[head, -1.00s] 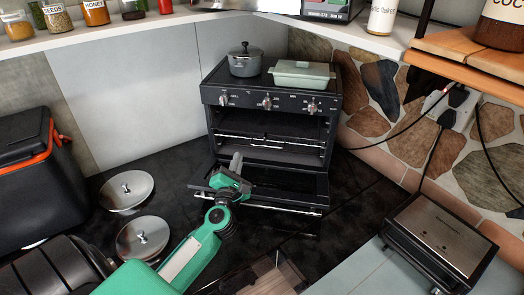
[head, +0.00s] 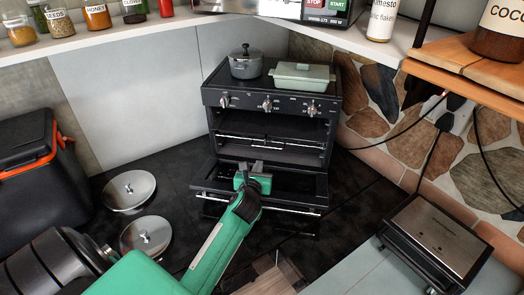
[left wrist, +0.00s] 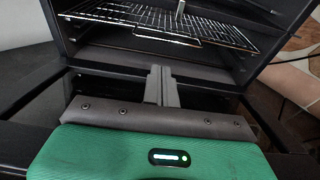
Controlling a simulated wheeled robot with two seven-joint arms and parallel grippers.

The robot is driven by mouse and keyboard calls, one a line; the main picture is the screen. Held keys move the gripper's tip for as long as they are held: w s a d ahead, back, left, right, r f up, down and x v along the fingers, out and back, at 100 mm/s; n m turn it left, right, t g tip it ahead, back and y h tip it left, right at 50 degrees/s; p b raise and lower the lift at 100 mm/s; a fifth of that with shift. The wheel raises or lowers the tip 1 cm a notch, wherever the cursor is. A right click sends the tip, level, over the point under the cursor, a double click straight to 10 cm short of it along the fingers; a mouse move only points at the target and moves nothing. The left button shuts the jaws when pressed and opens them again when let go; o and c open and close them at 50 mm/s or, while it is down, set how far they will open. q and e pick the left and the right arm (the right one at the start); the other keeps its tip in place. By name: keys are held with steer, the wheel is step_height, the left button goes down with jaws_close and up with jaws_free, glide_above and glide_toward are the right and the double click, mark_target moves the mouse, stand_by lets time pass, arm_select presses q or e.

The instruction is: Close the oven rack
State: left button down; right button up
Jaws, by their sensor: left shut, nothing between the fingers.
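Inside, the wire rack (head: 240,138) lies level across the cavity; the rack (left wrist: 175,27) also shows large in the left wrist view, apparently reaching toward the opening. My left gripper (head: 255,167) is over the open door, in front of the cavity. In the left wrist view its fingers (left wrist: 160,85) are together and empty, pointing at the oven below the rack. I cannot tell whether they touch anything. My right gripper is not in view.
A grey pot (head: 246,66) and a green lidded dish (head: 302,77) stand on the oven top. Two metal lids (head: 128,190) lie on the dark surface at left, near a black cooler (head: 40,175). A contact grill (head: 437,240) stands at right.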

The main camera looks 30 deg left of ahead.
arm_select(q)
steer(key=p+x, duration=0.1)
steer(key=x, duration=0.2)
steer(key=r+p+x, duration=0.1)
steer(key=x, duration=0.2)
steer(key=shift+w+a+r, duration=0.15)
steer(key=shift+w+a, duration=0.05)
steer(key=shift+w, duration=0.2)
steer(key=shift+w+a, duration=0.1)
steer(key=shift+w, duration=0.15)
steer(key=x, duration=0.3)
steer(key=shift+w+a+r, duration=0.15)
steer(key=shift+w+r, duration=0.05)
steer(key=shift+w, duration=0.2)
steer(key=shift+s+r, duration=0.1)
steer(key=shift+r, duration=0.05)
